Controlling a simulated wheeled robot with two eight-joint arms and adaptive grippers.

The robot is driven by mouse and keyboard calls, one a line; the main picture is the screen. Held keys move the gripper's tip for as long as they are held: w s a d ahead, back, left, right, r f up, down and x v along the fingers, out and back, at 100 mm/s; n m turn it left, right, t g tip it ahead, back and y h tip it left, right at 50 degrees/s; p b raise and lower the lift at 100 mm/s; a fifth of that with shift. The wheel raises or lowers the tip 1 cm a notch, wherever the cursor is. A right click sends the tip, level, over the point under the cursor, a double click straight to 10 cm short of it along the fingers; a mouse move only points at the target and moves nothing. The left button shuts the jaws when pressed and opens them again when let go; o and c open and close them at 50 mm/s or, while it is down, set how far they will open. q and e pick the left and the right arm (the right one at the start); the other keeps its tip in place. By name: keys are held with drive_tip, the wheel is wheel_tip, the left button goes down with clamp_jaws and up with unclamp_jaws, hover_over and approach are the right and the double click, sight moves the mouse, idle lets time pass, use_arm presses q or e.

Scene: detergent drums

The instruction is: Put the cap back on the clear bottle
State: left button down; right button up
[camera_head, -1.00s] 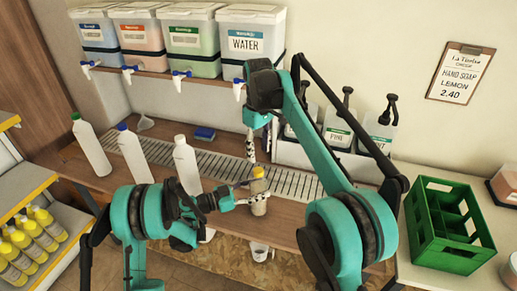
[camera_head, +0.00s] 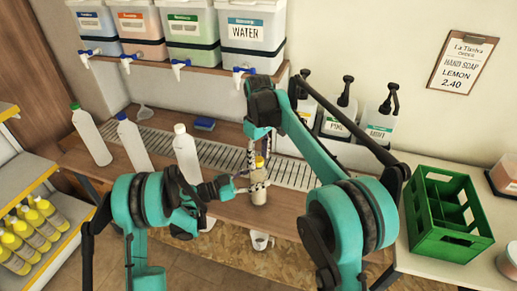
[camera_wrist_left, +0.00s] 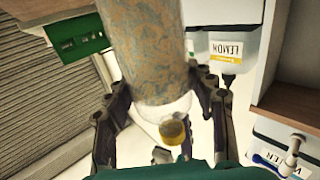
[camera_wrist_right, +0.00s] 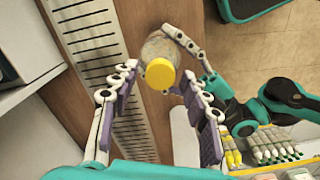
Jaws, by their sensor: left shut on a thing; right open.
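The clear bottle (camera_head: 258,194) stands upright, with the yellow cap (camera_head: 259,162) at its top. I cannot tell how firmly the cap sits. My left gripper (camera_head: 248,187) is shut on the bottle's body from the left; in the left wrist view the bottle (camera_wrist_left: 150,45) lies between its fingers, with the cap (camera_wrist_left: 173,131) beyond. My right gripper (camera_wrist_right: 157,76) is open, pointing down from above. In the right wrist view the cap (camera_wrist_right: 160,73) shows between its fingertips, not gripped, with the bottle (camera_wrist_right: 163,46) partly hidden behind it.
White bottles with a green cap (camera_head: 92,138), a blue cap (camera_head: 132,145) and a white cap (camera_head: 186,155) stand to the left on the wooden counter. A slotted drain strip (camera_head: 225,163) runs behind. Drums with taps, including a water drum (camera_head: 250,38), sit above. A green crate (camera_head: 440,225) stands right.

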drive_tip(key=shift+f, duration=0.15)
drive_tip(key=shift+c, duration=0.3)
clamp_jaws()
drive_tip(key=shift+m, duration=0.9)
drive_tip(key=shift+o, duration=0.6)
unclamp_jaws()
